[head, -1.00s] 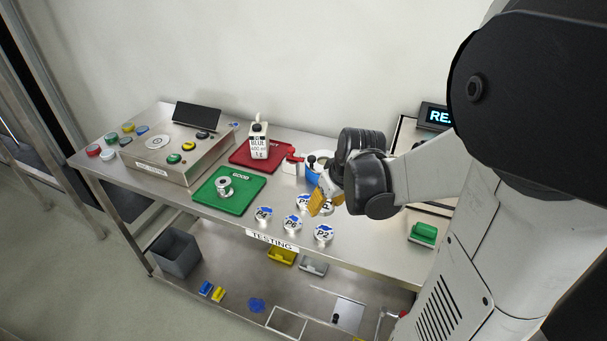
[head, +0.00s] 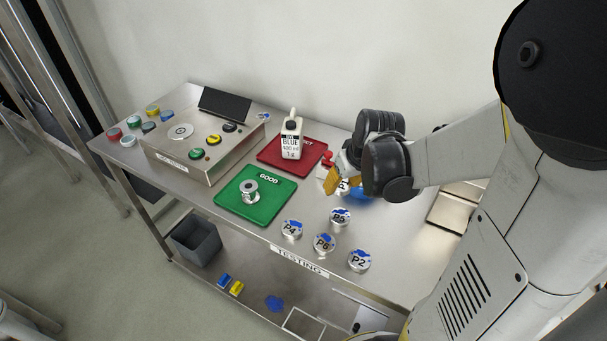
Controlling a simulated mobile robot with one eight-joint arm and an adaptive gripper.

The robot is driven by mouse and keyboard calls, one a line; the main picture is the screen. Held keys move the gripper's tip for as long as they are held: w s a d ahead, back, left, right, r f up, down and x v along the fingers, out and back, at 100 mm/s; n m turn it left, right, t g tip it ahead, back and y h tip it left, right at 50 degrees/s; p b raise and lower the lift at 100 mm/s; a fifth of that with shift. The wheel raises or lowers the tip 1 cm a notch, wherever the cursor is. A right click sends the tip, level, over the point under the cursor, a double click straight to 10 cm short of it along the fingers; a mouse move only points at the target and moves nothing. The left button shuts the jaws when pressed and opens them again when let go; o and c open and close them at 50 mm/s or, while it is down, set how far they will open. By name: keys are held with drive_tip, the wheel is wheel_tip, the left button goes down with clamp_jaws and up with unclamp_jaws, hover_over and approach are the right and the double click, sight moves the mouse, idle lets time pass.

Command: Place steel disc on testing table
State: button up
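Several steel discs with white and blue labelled tops stand on the testing table (head: 400,262) near its front edge: P4 (head: 291,229), P6 (head: 324,243), P2 (head: 359,260) and one that looks like P5 (head: 340,217). My gripper (head: 332,181), with yellow fingertips, is above the table behind these discs. A further labelled steel disc (head: 343,187) shows right at the fingertips and appears held. It is mostly hidden by my gripper, and its label cannot be read in full.
A metal spool-like piece (head: 249,191) stands on the green GOOD tray (head: 228,198). The tester box (head: 190,165) is at left. A blue container (head: 361,193) is partly hidden behind my gripper. Table is bare right of P2.

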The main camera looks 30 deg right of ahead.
drive_tip(key=b, duration=0.2)
hover_over(308, 205)
drive_tip(key=s, duration=0.1)
wheel_tip(308, 205, down, 5)
drive_tip(key=shift+s, duration=0.1)
wheel_tip(308, 205, down, 4)
drive_tip(key=shift+f+b, duration=0.1)
drive_tip(key=shift+b, duration=1.15)
drive_tip(key=o, duration=1.3)
